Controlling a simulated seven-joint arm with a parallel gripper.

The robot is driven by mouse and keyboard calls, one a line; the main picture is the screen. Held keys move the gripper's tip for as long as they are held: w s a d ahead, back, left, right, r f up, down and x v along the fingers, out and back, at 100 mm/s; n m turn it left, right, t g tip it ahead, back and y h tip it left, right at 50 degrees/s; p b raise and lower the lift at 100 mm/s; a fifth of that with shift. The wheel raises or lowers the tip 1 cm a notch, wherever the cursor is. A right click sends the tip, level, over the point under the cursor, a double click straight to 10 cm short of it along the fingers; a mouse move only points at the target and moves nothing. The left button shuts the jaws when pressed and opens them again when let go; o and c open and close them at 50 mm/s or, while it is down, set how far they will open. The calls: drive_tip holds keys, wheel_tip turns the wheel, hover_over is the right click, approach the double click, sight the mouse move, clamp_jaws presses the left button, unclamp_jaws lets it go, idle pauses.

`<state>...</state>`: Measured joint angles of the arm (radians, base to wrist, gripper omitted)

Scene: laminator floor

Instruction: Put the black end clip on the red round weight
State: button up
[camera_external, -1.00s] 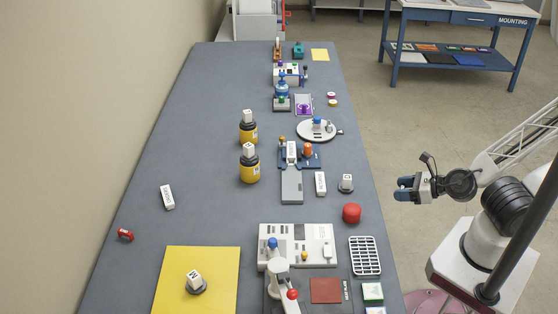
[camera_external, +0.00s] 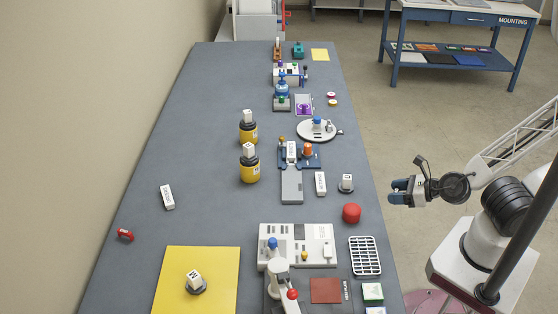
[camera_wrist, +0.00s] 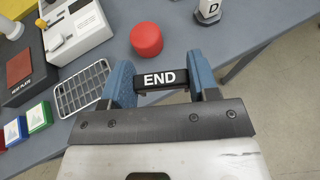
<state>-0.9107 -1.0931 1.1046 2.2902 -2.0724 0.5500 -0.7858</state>
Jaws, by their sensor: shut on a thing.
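My gripper (camera_external: 398,191) is off the right edge of the long grey bench in the external view. In the wrist view its two blue fingers (camera_wrist: 160,84) are shut on the black end clip (camera_wrist: 160,79), which has the word END in white on it. The clip cannot be made out in the external view. The red round weight (camera_external: 351,213) stands on the bench near its right edge, to the left of my gripper. In the wrist view the red weight (camera_wrist: 146,40) is beyond the clip and apart from it.
A white wire rack (camera_external: 366,256) lies in front of the weight; a white block on a dark base marked D (camera_wrist: 208,12) stands behind it. The grey-white machine (camera_external: 297,245) is to its left. The bench's right edge (camera_external: 383,222) lies between my gripper and the weight.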

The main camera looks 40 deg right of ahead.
hover_over(353, 208)
drive_tip(key=shift+f, duration=0.6)
drive_tip(key=shift+f, duration=1.75)
drive_tip(key=shift+f, duration=0.15)
drive_tip(key=o, duration=0.9)
drive_tip(key=shift+r, duration=0.2)
drive_tip(key=shift+v, duration=6)
